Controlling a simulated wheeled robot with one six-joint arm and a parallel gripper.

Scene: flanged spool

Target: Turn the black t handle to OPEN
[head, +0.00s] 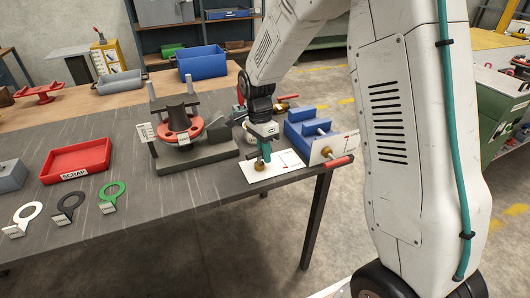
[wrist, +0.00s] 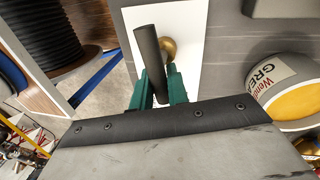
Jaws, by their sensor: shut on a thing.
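The black T handle (wrist: 149,52) is a dark bar over a brass stem (wrist: 168,50) on a white plate (wrist: 192,50). In the wrist view the bar runs nearly up and down, tilted slightly left at its top. My gripper (wrist: 159,88) has green fingers shut on the near part of the bar. In the head view my gripper (head: 264,151) points down at the white plate (head: 272,174) near the table's front edge. The brass base (head: 259,166) shows below it; the bar is mostly hidden there. Small marks on the plate are too small to read.
A blue block (head: 305,131) with a red-handled valve (head: 338,161) stands close on the right. A flanged spool (head: 178,120) on a dark base stands left. A grease can (wrist: 285,90) is near my gripper. A red scrap tray (head: 77,160) lies farther left.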

